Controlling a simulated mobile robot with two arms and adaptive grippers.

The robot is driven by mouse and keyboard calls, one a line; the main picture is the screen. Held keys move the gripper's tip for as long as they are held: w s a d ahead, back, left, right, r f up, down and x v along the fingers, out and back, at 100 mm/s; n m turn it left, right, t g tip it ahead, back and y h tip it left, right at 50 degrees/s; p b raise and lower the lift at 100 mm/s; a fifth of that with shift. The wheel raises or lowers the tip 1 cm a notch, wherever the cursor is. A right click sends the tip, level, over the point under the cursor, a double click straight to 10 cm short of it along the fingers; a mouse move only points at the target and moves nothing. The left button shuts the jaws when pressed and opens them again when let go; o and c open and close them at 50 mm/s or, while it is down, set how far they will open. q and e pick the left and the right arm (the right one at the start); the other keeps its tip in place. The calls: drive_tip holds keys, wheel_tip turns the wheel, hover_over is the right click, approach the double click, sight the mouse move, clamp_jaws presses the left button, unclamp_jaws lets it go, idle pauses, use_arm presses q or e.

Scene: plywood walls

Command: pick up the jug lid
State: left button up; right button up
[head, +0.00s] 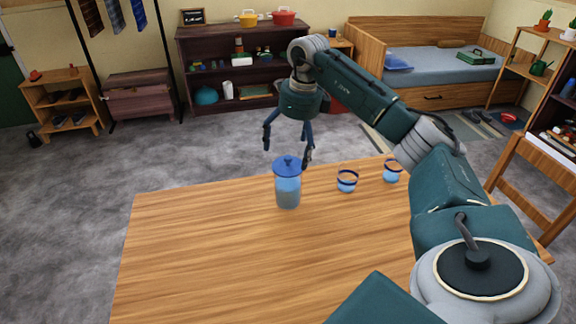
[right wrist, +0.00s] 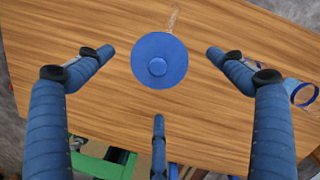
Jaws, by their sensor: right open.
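A clear jug (head: 288,192) stands upright near the far edge of the wooden table. Its blue round lid (head: 287,164) with a small knob sits on top. In the right wrist view the lid (right wrist: 159,60) is seen from above, between and a little beyond the open fingers. My right gripper (head: 287,148) is open and empty, above the jug with its fingers pointing down. It also shows in the right wrist view (right wrist: 160,65), with its fingers apart from the lid on both sides. My left gripper is not in view.
Two glasses with blue rims, one (head: 347,181) nearer and one (head: 392,171) farther right, stand right of the jug. The wooden table (head: 190,250) is bare at the left and front. A chair (head: 535,185) stands at the table's right.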

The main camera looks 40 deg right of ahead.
sight(290, 158)
drive_tip(key=f, duration=0.2)
drive_tip(key=f+p, duration=0.1)
drive_tip(key=shift+w+a+f, duration=0.2)
drive_tip(key=shift+f, duration=0.15)
drive_tip(key=shift+w+f, duration=0.1)
drive_tip(key=shift+f, duration=0.5)
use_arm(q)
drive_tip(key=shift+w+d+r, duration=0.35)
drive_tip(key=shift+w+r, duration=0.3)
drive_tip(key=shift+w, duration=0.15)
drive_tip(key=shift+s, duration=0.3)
use_arm(e)
drive_tip(key=c, duration=1.1)
